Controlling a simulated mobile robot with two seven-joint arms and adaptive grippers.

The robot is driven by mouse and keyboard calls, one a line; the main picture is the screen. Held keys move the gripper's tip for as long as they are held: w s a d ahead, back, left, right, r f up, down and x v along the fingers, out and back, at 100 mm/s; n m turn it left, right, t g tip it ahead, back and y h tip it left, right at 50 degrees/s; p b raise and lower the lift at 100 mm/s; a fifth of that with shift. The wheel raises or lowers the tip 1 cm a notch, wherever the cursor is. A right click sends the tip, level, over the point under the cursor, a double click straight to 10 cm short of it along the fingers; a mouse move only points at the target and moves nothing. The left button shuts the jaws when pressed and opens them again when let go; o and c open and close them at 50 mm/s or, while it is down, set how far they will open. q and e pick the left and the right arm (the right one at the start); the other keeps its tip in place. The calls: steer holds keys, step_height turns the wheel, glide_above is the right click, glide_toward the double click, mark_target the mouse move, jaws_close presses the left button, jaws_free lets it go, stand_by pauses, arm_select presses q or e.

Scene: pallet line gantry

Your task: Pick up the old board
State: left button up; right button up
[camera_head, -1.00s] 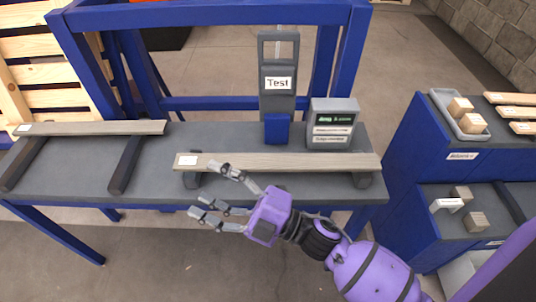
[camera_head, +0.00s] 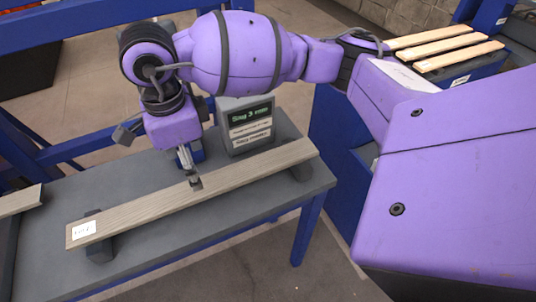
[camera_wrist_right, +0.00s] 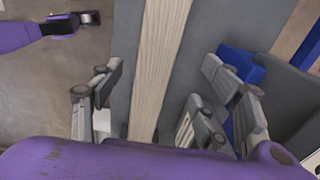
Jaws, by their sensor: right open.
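A long greyish wooden board (camera_head: 140,213) lies across two dark supports on the grey table, with a white label (camera_head: 84,229) at its left end; I cannot read the label. My right gripper (camera_head: 193,180) points down at the middle of this board. In the right wrist view the board (camera_wrist_right: 160,65) runs between the open fingers of my right gripper (camera_wrist_right: 160,95), with gaps on both sides. A second board (camera_head: 18,200) shows partly at the left edge. What looks like my left gripper (camera_wrist_right: 90,17) is in the wrist view's top left corner, too small to judge.
A grey display box (camera_head: 247,125) stands just behind the board. The blue frame (camera_head: 60,150) rises behind the table. Several light slats (camera_head: 445,47) lie on the blue cabinet at the right. The table front (camera_head: 210,228) is clear.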

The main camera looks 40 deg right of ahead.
steer(key=f, duration=0.6)
steer(key=shift+s+d+f+p, duration=0.2)
steer(key=shift+s+f+p, duration=0.1)
steer(key=shift+f, duration=0.1)
steer(key=c, duration=1.4)
steer(key=shift+w+r, duration=0.1)
steer(key=shift+c, duration=0.3)
steer(key=shift+r, duration=0.1)
